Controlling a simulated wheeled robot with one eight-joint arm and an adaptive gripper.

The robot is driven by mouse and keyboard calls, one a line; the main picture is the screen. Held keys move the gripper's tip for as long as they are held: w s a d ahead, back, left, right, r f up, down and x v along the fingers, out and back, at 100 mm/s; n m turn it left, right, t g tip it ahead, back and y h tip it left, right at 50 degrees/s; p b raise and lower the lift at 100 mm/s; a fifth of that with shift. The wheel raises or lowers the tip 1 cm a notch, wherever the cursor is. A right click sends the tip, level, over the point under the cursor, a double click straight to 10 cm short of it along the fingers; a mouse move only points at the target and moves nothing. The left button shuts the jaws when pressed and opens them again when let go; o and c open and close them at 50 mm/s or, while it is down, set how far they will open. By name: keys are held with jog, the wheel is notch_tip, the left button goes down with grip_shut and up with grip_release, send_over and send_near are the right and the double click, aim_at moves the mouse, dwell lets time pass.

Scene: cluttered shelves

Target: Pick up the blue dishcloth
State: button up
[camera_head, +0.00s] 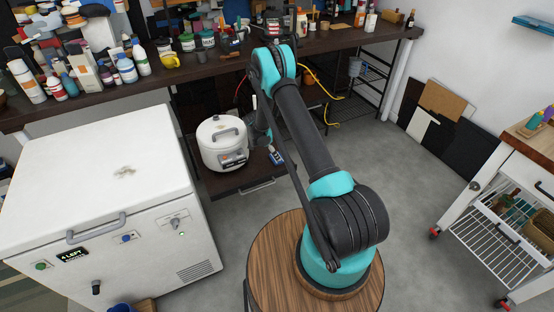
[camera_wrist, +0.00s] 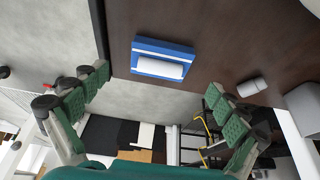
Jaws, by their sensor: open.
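In the wrist view a flat blue rectangular item (camera_wrist: 162,47) with a white panel lies on a dark brown surface (camera_wrist: 225,40). I cannot tell whether it is the blue dishcloth. My gripper (camera_wrist: 155,90) is open, with its green-padded fingers spread wide and nothing between them. The blue item appears beyond the fingertips, in the upper middle of that view. In the head view my gripper is mostly hidden by my arm, beside the white cooker. A small blue and white item (camera_head: 276,157) shows there near the low shelf; I cannot tell if it is the same one.
A white cooker (camera_head: 222,143) stands on a low dark shelf (camera_head: 240,181). A white chest freezer (camera_head: 95,180) is at left. A long workbench (camera_head: 205,67) behind is crowded with bottles. A wire rack (camera_head: 355,85) and white cart (camera_head: 505,220) stand at right. Grey floor (camera_head: 415,230) between is clear.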

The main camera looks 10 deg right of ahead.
jog(key=x, duration=0.4)
jog(key=shift+c, duration=0.3)
jog(key=c, duration=1.1)
jog(key=shift+r, duration=0.1)
notch_tip(320, 180, up, 20)
jog(key=shift+f, duration=0.1)
